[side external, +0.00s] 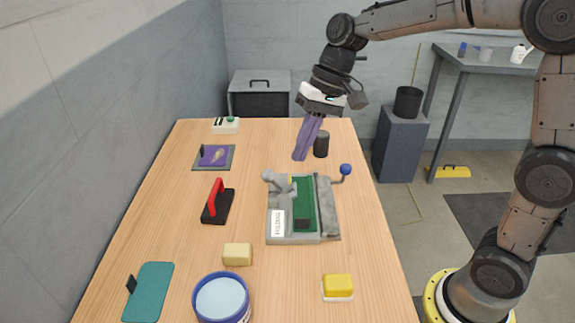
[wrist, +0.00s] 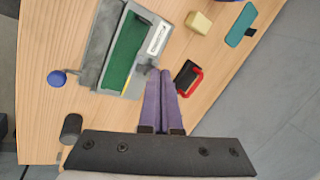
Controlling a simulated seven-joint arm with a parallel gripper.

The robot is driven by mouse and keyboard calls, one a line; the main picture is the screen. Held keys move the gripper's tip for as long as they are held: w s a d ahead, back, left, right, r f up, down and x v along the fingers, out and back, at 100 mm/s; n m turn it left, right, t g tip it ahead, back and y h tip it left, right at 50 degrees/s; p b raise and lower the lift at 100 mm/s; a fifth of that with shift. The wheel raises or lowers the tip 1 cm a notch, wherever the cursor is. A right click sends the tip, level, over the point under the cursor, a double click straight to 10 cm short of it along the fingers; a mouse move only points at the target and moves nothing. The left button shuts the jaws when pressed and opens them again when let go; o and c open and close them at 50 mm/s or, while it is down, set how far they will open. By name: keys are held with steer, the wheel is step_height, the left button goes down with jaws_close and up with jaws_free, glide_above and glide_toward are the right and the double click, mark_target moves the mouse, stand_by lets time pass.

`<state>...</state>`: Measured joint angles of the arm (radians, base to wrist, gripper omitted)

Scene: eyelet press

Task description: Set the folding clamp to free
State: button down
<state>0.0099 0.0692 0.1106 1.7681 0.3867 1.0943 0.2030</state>
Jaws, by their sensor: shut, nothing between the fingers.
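A grey machine (side external: 292,240) stands on the wooden table, with a green strip (side external: 304,208), a white label and a grey rounded fitting (side external: 275,180) at its back left. Along its right side lies a long grey bar (side external: 326,205), apparently the folding clamp. A lever with a blue ball (side external: 346,169) sticks out at the bar's far end. The wrist view also shows the bar (wrist: 101,42) and the blue ball (wrist: 57,78). My gripper (side external: 299,158), with purple fingers, is shut and empty, above and behind the machine. It also shows in the wrist view (wrist: 161,72).
A black cylinder (side external: 321,145) stands behind the machine, close to my gripper. A red-handled black tool (side external: 217,203) lies left of the machine.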

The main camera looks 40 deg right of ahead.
steer(key=d+r+m+t, duration=0.1)
steer(key=d+m+t, duration=0.15)
steer(key=d, duration=0.45)
steer(key=g, duration=0.1)
glide_toward(291, 185)
steer(key=shift+m, duration=0.25)
steer(key=x, duration=0.4)
steer(key=shift+s+d+f, duration=0.2)
steer(key=shift+d+f, duration=0.1)
steer(key=w+a, duration=0.2)
steer(key=shift+a, duration=0.25)
steer(key=shift+w+a+r, duration=0.15)
steer(key=shift+w+a, duration=0.2)
steer(key=shift+a, duration=0.05)
steer(key=shift+w+a+r+h, duration=0.1)
steer(key=shift+w+a+h, duration=0.1)
steer(key=shift+h, duration=0.1)
